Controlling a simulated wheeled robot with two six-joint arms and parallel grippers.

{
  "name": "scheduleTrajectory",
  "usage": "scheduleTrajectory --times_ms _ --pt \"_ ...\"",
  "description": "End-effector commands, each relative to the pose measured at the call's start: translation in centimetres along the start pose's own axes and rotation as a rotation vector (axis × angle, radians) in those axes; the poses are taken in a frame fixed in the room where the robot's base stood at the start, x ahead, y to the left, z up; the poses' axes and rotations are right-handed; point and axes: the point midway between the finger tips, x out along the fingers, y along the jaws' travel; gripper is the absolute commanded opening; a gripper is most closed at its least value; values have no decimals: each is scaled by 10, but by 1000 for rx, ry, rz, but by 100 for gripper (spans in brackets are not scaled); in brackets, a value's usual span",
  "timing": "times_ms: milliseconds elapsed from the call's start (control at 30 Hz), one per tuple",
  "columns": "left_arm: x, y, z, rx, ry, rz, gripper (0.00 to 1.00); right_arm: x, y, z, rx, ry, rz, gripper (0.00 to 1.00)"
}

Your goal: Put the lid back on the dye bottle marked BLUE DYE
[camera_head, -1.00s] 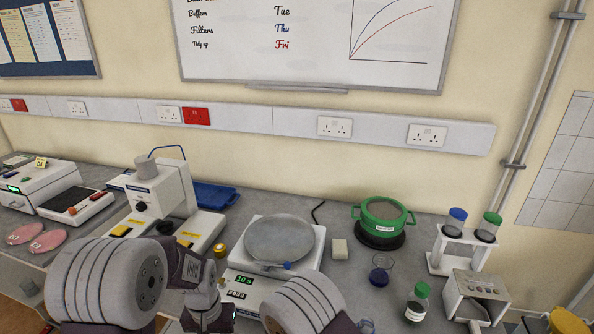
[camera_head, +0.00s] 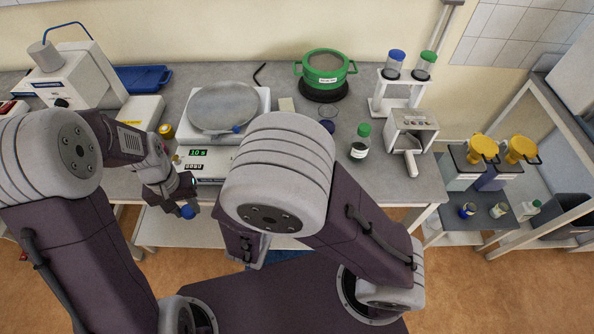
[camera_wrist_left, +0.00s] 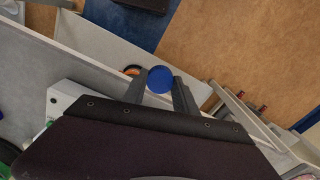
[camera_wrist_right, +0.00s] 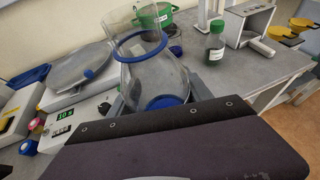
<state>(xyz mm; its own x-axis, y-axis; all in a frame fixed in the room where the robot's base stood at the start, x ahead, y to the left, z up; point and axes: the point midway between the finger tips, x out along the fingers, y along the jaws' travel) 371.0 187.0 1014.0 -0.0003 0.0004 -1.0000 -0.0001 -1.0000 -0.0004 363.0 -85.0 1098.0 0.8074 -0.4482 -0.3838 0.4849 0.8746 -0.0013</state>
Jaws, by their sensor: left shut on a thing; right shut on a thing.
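My left gripper (camera_head: 186,202) is shut on a round blue lid (camera_head: 187,212). It holds the lid in front of the bench's front edge, and the lid also shows between the fingertips in the left wrist view (camera_wrist_left: 160,79). My right gripper (camera_wrist_right: 157,100) is shut on a clear glass bottle with a blue ring at its open neck (camera_wrist_right: 140,43) and blue at its bottom (camera_wrist_right: 165,103). The bottle looks roughly upright. I see no readable label on it. In the head view the right gripper is hidden behind my right arm.
A white rack (camera_head: 377,105) holds two capped bottles. Floor lies before the bench.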

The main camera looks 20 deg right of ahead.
Motion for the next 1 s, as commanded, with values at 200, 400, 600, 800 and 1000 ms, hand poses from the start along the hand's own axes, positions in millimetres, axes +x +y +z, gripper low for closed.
scheduleTrajectory --times_ms 200,400,600,800,1000 --pt "0 0 0 0 0 0 0 -2 2 2 -4 -1 7 0" --pt "0 0 3 12 -1 0 0 -2 1 1 -3 -1 7 0" --pt "-10 0 26 71 5 0 0 -2 1 2 -3 -1 6 0" --pt "-50 5 12 166 7 0 0 -2 2 2 -3 -1 6 0" --pt "-102 33 -10 319 9 0 0 -2 1 2 -3 -1 6 0"
